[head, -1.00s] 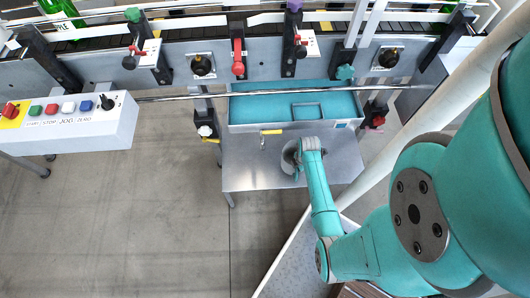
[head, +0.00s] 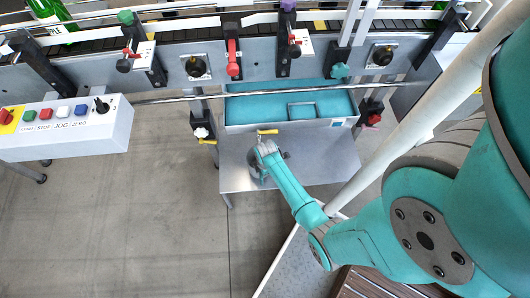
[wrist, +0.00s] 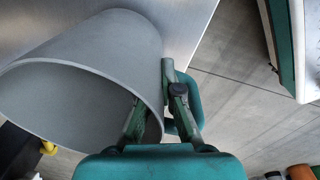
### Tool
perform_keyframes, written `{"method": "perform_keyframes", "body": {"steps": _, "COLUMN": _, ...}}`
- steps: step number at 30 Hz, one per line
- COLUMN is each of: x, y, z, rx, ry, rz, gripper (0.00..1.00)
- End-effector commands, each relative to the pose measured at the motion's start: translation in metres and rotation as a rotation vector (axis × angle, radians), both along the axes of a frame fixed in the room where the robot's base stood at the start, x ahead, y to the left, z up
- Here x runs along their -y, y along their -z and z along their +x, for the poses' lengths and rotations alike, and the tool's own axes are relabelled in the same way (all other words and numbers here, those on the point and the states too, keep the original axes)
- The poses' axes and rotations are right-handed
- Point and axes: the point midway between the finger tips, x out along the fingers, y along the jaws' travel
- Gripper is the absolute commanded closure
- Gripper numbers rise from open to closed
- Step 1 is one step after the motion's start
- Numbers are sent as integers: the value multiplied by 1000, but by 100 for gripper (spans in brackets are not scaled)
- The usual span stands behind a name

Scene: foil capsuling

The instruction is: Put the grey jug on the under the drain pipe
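The grey jug (wrist: 85,65) is large in the wrist view, its open rim facing the camera. In the head view the jug (head: 254,171) is over the steel shelf (head: 323,168), mostly hidden by my gripper (head: 264,150). In the wrist view my gripper (wrist: 155,92) has one finger inside the rim and one outside, with the jug's wall between them. It looks shut on the wall. The drain pipe's yellow-handled tap (head: 268,131) is at the trough's front edge, just beyond my gripper. I cannot tell whether the jug touches the shelf.
The blue-lined trough (head: 240,129) is behind the shelf. A steel rail (head: 165,98) runs across in front of the machine. A control box (head: 65,127) with buttons is at the left. Open floor (head: 130,220) lies left of the shelf.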

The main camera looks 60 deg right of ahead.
Motion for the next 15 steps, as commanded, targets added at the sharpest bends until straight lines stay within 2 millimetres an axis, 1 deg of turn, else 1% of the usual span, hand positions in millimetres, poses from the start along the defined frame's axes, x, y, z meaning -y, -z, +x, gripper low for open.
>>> {"method": "perform_keyframes", "body": {"steps": 1, "x": 0, "y": 6, "z": 0, "rx": -2, "ry": 0, "rz": 1, "gripper": 100}}
{"method": "perform_keyframes", "body": {"steps": 3, "x": 0, "y": 13, "z": 0, "rx": -1, "ry": 0, "rz": 1, "gripper": 100}}
{"method": "perform_keyframes", "body": {"steps": 5, "x": 0, "y": 17, "z": 0, "rx": 0, "ry": 0, "rz": 0, "gripper": 100}}
{"method": "perform_keyframes", "body": {"steps": 15, "x": 0, "y": 19, "z": 0, "rx": 1, "ry": 0, "rz": -1, "gripper": 100}}
